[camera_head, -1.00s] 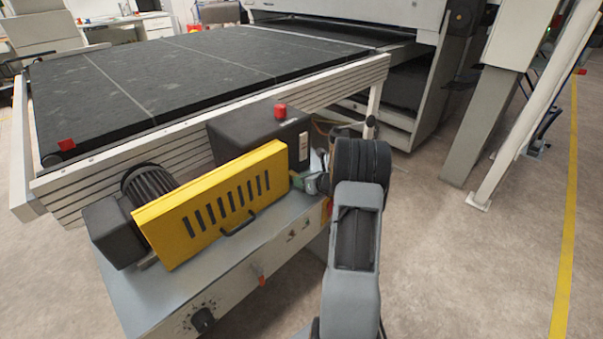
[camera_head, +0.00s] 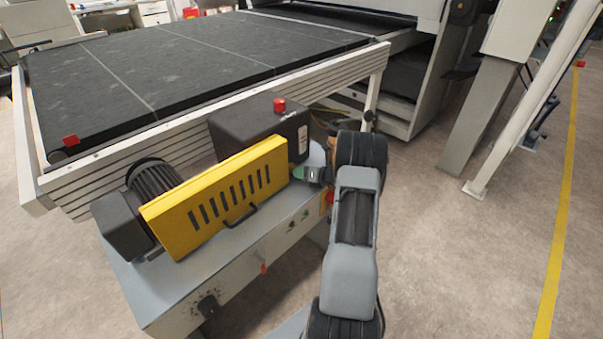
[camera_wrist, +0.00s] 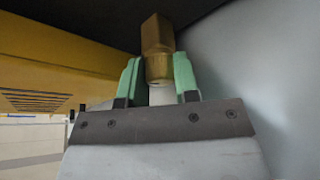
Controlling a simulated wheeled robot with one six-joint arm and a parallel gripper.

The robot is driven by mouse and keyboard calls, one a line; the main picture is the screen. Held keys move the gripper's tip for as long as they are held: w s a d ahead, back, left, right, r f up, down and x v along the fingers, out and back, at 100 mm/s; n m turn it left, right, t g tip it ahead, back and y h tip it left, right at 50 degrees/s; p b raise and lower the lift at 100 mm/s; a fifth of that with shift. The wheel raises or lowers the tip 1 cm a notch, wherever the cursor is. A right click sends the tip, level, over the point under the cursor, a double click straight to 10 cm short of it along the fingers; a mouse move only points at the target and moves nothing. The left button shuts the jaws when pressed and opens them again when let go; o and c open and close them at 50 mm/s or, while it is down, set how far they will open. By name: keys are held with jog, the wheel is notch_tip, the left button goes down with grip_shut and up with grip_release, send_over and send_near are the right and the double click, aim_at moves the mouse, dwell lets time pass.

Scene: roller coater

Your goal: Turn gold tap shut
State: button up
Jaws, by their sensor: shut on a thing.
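In the wrist view the gold tap (camera_wrist: 157,40) stands between the two green fingers of my gripper (camera_wrist: 159,80). The fingers are shut on the lower part of its gold body, one on each side. A short pale piece shows below the tap, between the fingers. In the head view my gripper (camera_head: 313,174) is at the right end of the yellow guard, beside the dark box. The tap cannot be made out there, as my gripper and wrist are in front of that spot.
A yellow slotted guard (camera_head: 215,197) and a dark box with a red button (camera_head: 280,105) stand on the grey machine bench (camera_head: 185,275). A black conveyor bed (camera_head: 190,65) lies behind. Open floor (camera_head: 455,260) is to the right.

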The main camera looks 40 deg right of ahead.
jog(key=o, duration=0.7)
jog(key=shift+c, duration=0.2)
jog(key=v, duration=1.4)
jog(key=shift+p, duration=0.4)
jog(key=shift+o, duration=0.3)
